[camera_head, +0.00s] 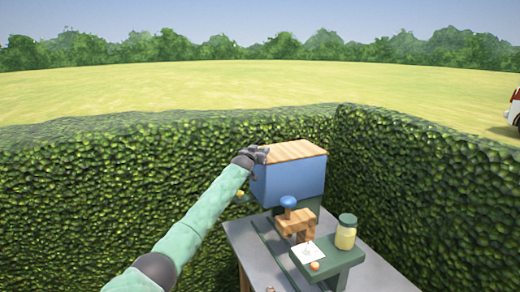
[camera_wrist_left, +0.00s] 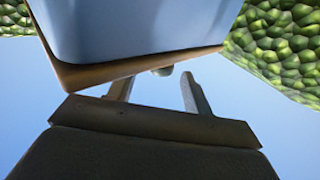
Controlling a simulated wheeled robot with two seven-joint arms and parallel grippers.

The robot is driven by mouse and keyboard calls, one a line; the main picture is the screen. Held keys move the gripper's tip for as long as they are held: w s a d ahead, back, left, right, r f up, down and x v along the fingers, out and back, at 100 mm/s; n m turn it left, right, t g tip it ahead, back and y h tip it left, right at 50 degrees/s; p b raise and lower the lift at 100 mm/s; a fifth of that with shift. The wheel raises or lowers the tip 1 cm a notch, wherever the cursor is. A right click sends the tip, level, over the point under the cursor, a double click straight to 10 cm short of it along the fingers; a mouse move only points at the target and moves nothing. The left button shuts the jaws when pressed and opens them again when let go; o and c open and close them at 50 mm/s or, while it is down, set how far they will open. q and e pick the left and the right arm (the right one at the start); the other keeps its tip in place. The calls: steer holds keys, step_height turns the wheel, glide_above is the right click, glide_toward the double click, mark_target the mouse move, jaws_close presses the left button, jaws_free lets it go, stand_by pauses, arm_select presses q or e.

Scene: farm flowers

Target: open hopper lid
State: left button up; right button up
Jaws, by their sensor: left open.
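The hopper (camera_head: 287,182) is a blue box standing at the back of the table. Its wooden lid (camera_head: 297,151) lies flat on top, shut. My left gripper (camera_head: 262,154) is at the lid's left edge, in the head view. In the left wrist view, which looks upside down, the hopper wall (camera_wrist_left: 140,25) fills the top, with the lid's brown rim (camera_wrist_left: 110,70) below it. The open fingers (camera_wrist_left: 158,90) are close to that rim, with sky showing between them. One finger's tip is partly hidden by the rim; I cannot tell whether they touch.
On the grey table (camera_head: 252,243), a wooden block piece (camera_head: 297,224) with a blue knob (camera_head: 288,201) stands before the hopper. A green stand (camera_head: 335,262) holds a lidded jar (camera_head: 345,234) and a white card (camera_head: 307,252). A hedge (camera_head: 120,190) closes in behind and right.

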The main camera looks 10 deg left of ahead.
arm_select(q)
steer(key=shift+w, duration=0.1)
steer(key=shift+w+f, duration=0.15)
steer(key=shift+w, duration=0.05)
steer(key=shift+s, duration=0.1)
jaws_close()
steer(key=shift+r, duration=0.25)
